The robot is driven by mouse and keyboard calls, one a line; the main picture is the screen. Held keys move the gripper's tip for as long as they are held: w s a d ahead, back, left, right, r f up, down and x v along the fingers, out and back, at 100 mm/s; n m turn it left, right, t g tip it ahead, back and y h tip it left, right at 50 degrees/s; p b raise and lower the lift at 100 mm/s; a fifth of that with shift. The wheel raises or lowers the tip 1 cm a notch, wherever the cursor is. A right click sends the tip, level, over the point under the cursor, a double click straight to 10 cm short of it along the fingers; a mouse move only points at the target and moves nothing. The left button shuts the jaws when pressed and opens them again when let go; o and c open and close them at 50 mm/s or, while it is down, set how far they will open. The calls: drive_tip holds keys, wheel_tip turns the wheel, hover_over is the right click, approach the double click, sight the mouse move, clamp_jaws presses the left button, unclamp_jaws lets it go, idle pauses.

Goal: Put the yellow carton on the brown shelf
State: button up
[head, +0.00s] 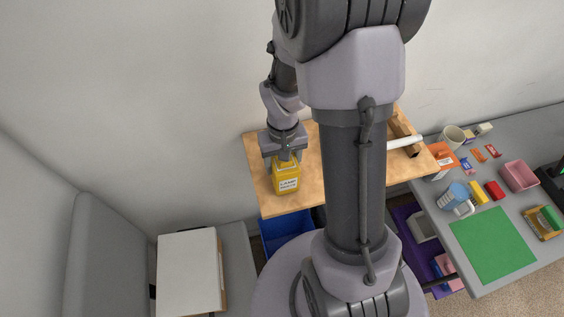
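The yellow carton (286,182) is upright at the left part of the brown shelf (262,198), with a white label facing the camera. From this angle I cannot tell whether its base touches the shelf or hangs just above it. My gripper (285,158) is directly over the carton, pointing down at its top. The fingers are small and partly hidden at the carton's top, so I cannot tell whether they grip it or stand open around it.
My arm column hides the middle of the shelf. A white roll (404,142) lies on its right part. A grey table (455,265) at right holds a green mat (492,245), an orange box (443,158) and several small items. A blue bin (286,228) stands below the shelf.

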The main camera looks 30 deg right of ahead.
drive_tip(key=shift+f, duration=0.2)
drive_tip(key=shift+f, duration=0.15)
drive_tip(key=o, duration=1.6)
drive_tip(key=shift+o, duration=0.2)
wheel_tip(320, 180, up, 12)
drive_tip(key=p, duration=0.2)
drive_tip(key=shift+f+p, duration=0.1)
drive_tip(key=shift+p, duration=0.2)
drive_tip(key=s+a+r+t+y, duration=0.1)
drive_tip(key=s+a+r+t, duration=0.2)
drive_tip(key=s+a+r, duration=0.2)
drive_tip(key=s+a+r+m+t+y, duration=0.1)
drive_tip(key=s+a+r+t, duration=0.1)
drive_tip(key=s+a+r, duration=0.3)
drive_tip(key=a+r, duration=0.4)
drive_tip(key=r, duration=0.1)
drive_tip(key=shift+s+r+t, duration=0.25)
drive_tip(key=shift+s+t, duration=0.15)
